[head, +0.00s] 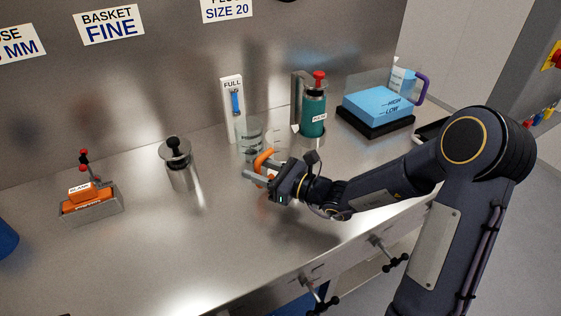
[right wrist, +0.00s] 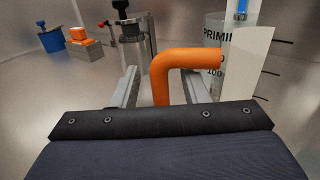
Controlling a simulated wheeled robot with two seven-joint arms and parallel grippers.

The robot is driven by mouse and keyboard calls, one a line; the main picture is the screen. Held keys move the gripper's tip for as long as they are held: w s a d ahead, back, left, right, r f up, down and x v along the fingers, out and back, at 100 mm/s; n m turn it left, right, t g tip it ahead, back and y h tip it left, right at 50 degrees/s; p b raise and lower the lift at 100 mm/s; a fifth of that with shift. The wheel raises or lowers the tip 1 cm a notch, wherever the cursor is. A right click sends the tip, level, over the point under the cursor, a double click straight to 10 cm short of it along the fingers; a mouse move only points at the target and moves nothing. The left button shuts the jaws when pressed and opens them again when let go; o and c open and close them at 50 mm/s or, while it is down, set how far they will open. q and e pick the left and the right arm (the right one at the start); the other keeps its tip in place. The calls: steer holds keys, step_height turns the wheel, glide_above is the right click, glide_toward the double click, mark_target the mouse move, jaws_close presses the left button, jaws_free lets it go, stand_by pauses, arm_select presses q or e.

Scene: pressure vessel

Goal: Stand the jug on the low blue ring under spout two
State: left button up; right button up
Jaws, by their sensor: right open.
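A clear jug (head: 250,137) with an orange handle (head: 264,160) stands on the steel bench in front of the white FULL gauge. In the right wrist view the jug (right wrist: 212,42) carries PRIMING lettering and scale marks, and its orange handle (right wrist: 170,66) rises between my fingers. My right gripper (head: 257,166) is open, with one finger on each side of the handle; it also shows in the right wrist view (right wrist: 160,90). No blue ring or spout can be made out. My left gripper is out of view.
A blue block (head: 378,106) marked HIGH and LOW sits on a black base. A teal canister (head: 313,114) with a red knob stands left of it. A steel canister (head: 179,165) and an orange block in a grey tray (head: 92,207) stand left. The front bench is clear.

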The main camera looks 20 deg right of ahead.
steer(key=shift+w+a, duration=0.15)
steer(key=shift+a, duration=0.05)
jaws_close()
steer(key=shift+r, duration=0.15)
